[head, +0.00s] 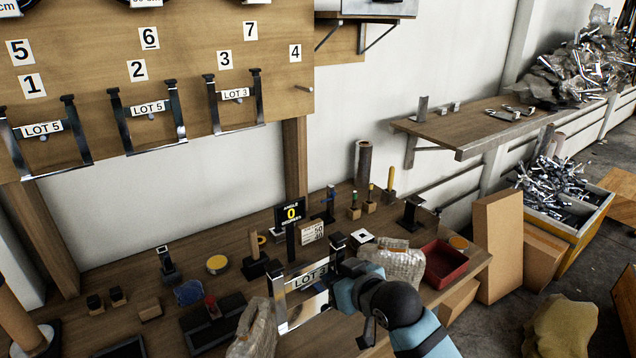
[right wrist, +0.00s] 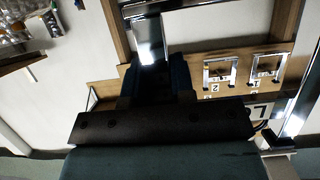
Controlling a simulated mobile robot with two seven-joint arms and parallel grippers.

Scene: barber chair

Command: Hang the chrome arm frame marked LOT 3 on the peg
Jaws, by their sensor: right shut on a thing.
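The chrome arm frame marked LOT 3 (head: 309,278) is held by my right gripper (head: 342,282), low over the bench, with its label facing the head camera. My right gripper is shut on it at its right side and hides part of it. The frame's bright bar (right wrist: 150,38) also shows at the fingers in the right wrist view. A bare peg (head: 303,88) sticks out of the wooden board (head: 190,40) below the number 4. Another LOT 3 frame (head: 236,94) hangs under number 3. My left gripper is not in view.
LOT 5 frames (head: 41,129) and (head: 149,107) hang at numbers 1 and 2. The bench (head: 130,245) holds several small tools, a black angle sign (head: 291,213), a red tray (head: 447,266) and wrapped bundles near my right arm. A wall shelf (head: 470,128) projects at right.

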